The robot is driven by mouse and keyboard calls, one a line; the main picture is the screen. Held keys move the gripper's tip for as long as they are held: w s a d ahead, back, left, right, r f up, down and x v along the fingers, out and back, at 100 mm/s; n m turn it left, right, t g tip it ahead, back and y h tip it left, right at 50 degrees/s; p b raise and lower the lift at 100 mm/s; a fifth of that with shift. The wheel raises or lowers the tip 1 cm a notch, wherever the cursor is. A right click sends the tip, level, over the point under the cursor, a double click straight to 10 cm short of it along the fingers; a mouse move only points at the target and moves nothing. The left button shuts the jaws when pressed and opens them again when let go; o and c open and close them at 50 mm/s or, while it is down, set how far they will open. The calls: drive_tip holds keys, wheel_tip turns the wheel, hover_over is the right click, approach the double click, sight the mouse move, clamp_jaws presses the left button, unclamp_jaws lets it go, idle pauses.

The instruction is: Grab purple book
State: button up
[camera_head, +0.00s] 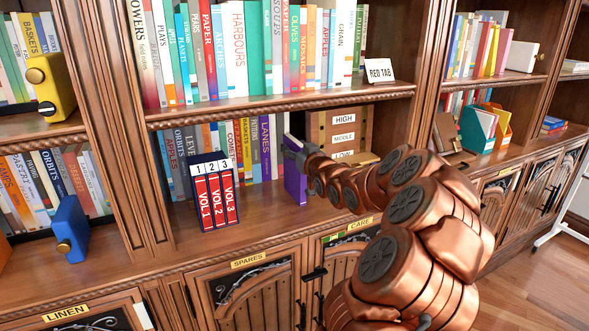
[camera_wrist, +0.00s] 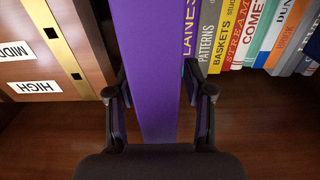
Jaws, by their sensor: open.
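A purple book (camera_head: 295,184) stands upright on the lower shelf, pulled forward of the row, in front of the box with HIGH, MIDDLE and LOW labels. In the wrist view the purple book (camera_wrist: 148,50) runs down the middle of the picture. My gripper (camera_head: 296,150) is at the book's upper part. In the wrist view my gripper (camera_wrist: 155,92) is open, with one finger on each side of the book and gaps visible beside it. Another purple book, lettered LANES (camera_head: 265,148), stands back in the row. Part of the front book is hidden by my gripper.
Three red VOL books (camera_head: 215,195) stand in a dark holder to the left. The labelled box (camera_head: 345,138) is close on the right, and it fills the left of the wrist view (camera_wrist: 60,60). Bare shelf (camera_head: 262,212) lies in front.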

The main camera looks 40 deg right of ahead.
drive_tip(key=shift+w+d, duration=0.15)
drive_tip(key=shift+w, duration=0.15)
clamp_jaws()
idle(0.3)
idle(0.3)
